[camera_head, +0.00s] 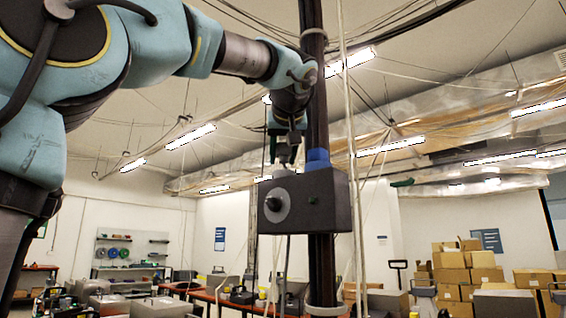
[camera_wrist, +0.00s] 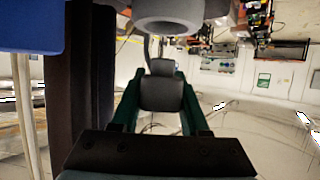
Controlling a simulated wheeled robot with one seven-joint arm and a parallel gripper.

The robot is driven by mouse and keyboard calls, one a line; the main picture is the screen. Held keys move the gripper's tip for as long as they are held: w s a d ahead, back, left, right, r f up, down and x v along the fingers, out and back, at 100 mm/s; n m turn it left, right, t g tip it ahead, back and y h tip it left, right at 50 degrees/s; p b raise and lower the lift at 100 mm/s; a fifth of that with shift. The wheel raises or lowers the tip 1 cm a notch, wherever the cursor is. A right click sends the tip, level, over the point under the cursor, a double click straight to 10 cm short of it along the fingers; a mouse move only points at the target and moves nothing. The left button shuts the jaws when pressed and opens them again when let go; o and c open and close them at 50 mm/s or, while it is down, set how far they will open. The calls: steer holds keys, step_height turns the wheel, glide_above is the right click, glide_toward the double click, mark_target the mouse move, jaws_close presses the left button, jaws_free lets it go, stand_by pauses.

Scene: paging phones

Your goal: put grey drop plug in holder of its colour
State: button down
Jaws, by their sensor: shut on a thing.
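My gripper (camera_head: 285,140) points down above a dark box on a pole in the head view. In the wrist view, my gripper's green fingers (camera_wrist: 162,100) are shut on the dark grey drop plug (camera_wrist: 162,93). The plug shows small and grey below the fingers in the head view (camera_head: 283,155). A grey round holder (camera_wrist: 180,20) lies just beyond the fingertips in the wrist view. On the box it seems to be the grey collar (camera_head: 281,171) under the gripper. I cannot tell whether plug and holder touch. A blue holder (camera_head: 318,159) stands to its right.
The dark box (camera_head: 325,200) has a round grey disc with a black knob (camera_head: 274,204) on its front. A dark vertical pole (camera_head: 314,80) and pale cables run close beside my arm. Benches and stacked cartons (camera_head: 468,265) stand far behind.

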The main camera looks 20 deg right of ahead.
mark_target(284, 163)
steer(key=shift+f, duration=1.6)
steer(key=shift+f, duration=0.25)
steer(key=shift+c, duration=2.1)
jaws_free()
steer(key=shift+s+r+p, duration=0.15)
steer(key=shift+r+p, duration=0.2)
steer(key=shift+r, duration=0.05)
steer(key=b+v, duration=0.4)
steer(key=v, duration=0.7)
steer(key=shift+s+b, duration=0.35)
steer(key=shift+a, duration=0.1)
